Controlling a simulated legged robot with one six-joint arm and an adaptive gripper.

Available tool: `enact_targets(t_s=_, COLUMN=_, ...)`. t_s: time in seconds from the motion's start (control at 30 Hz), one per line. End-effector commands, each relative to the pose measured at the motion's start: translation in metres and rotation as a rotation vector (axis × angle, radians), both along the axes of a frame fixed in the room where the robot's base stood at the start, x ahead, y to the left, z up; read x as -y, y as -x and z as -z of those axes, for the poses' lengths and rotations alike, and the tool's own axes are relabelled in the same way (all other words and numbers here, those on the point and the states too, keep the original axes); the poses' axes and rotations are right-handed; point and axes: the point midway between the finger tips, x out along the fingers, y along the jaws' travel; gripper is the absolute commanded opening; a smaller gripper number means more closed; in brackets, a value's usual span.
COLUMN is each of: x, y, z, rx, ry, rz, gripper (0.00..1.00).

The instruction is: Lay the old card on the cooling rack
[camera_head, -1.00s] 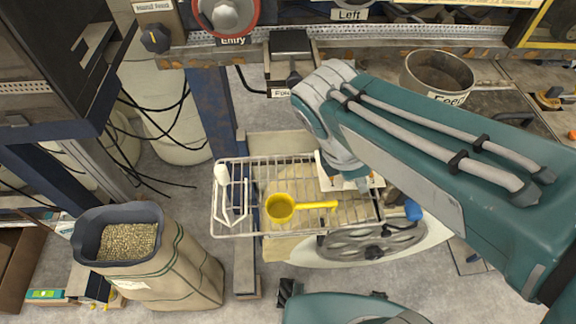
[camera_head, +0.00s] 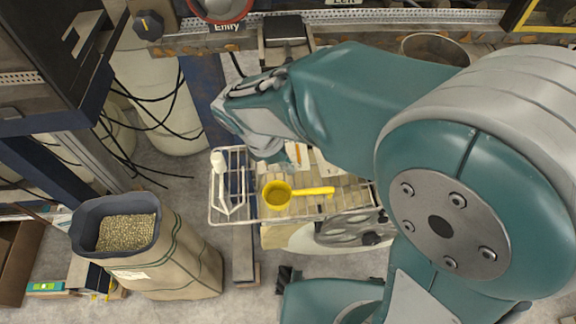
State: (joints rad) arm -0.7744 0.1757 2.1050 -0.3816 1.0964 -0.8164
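The wire cooling rack (camera_head: 245,220) stands in the middle of the view, below the machine edge. A pale card-like piece (camera_head: 322,168) with an orange mark beside it shows at the rack's back part; I cannot tell whether it is the old card, or whether it lies on the rack or is held. My gripper (camera_head: 285,158) is over the rack's back left part, mostly hidden beneath my own arm. Its fingertips are not clear, so open or shut cannot be seen.
A yellow scoop (camera_head: 277,195) lies on the rack, handle to the right. A white wire-handled item (camera_head: 218,163) is at the rack's left end. A sack of pellets (camera_head: 165,255) stands at left. A metal pot (camera_head: 436,48) stands at the back right, partly behind my arm.

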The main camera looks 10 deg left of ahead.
Motion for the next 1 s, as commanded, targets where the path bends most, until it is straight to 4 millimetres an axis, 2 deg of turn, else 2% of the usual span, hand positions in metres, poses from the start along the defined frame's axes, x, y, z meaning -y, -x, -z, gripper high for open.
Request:
enact_targets(t_s=0.03, x=0.001, y=0.001, z=0.009, rx=-0.004, ry=0.004, rz=0.001, gripper=0.00)
enact_targets(t_s=0.13, x=0.001, y=0.001, z=0.020, rx=-0.003, ry=0.003, rz=0.000, gripper=0.00)
enact_targets(t_s=0.43, x=0.001, y=0.000, z=0.022, rx=-0.001, ry=0.000, rz=0.000, gripper=0.00)
enact_targets(t_s=0.5, x=0.001, y=0.000, z=0.022, rx=-0.001, ry=0.000, rz=0.000, gripper=0.36)
enact_targets(t_s=0.53, x=0.001, y=0.000, z=0.022, rx=-0.001, ry=0.000, rz=0.000, gripper=0.43)
enact_targets(t_s=0.87, x=0.001, y=0.000, z=0.022, rx=-0.001, ry=0.000, rz=0.000, gripper=0.43)
enact_targets(t_s=1.0, x=-0.002, y=0.001, z=0.013, rx=0.002, ry=-0.001, rz=-0.001, gripper=0.43)
